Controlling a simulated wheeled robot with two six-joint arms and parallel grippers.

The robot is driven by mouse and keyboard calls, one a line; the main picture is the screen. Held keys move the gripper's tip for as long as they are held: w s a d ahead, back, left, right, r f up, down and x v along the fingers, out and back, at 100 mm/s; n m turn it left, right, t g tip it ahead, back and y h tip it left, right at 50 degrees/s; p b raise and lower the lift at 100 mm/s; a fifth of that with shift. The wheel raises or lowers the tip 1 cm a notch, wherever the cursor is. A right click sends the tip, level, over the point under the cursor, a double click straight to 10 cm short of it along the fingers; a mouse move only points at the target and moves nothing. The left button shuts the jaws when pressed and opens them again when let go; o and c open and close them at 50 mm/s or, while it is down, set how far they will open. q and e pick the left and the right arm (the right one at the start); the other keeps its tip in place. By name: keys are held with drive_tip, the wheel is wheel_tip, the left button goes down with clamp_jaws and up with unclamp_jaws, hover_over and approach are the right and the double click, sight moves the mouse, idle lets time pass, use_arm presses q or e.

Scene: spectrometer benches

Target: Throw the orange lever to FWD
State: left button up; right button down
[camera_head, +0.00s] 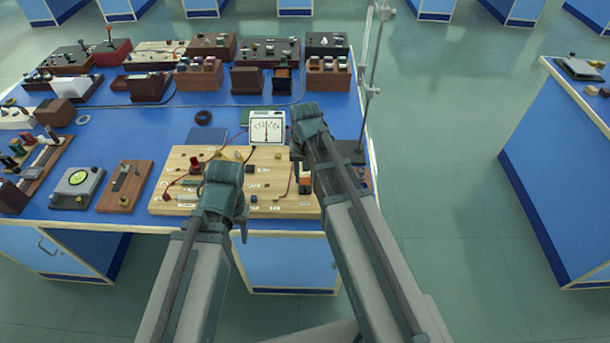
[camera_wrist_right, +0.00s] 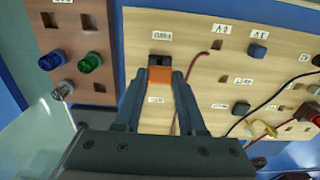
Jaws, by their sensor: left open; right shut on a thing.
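The orange lever (camera_wrist_right: 159,75) sits in a small black housing (camera_wrist_right: 160,61) on a pale wooden board (camera_wrist_right: 215,70) in the right wrist view. White labels lie above and below it, too small to read surely. My right gripper (camera_wrist_right: 158,84) has its two fingers on either side of the lever and is shut on it. In the head view the orange part (camera_head: 306,182) shows just below my right gripper (camera_head: 299,165), near the board's right end. My left gripper (camera_head: 238,225) is open over the board's front edge; its fingertips are largely hidden.
A white meter (camera_head: 267,127) stands behind the board. Red and black wires cross the board, one close to the lever. A stand with a tall rod (camera_head: 370,90) is at the bench's right edge. Several instrument boxes fill the back. Floor to the right is free.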

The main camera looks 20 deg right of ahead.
drive_tip(key=shift+s+a+f+t, duration=0.1)
drive_tip(key=shift+s+f+t, duration=0.05)
drive_tip(key=shift+s+t, duration=0.4)
drive_tip(key=shift+s+t+b, duration=0.15)
drive_tip(key=shift+t+b, duration=0.2)
drive_tip(key=shift+c, duration=2.4)
unclamp_jaws()
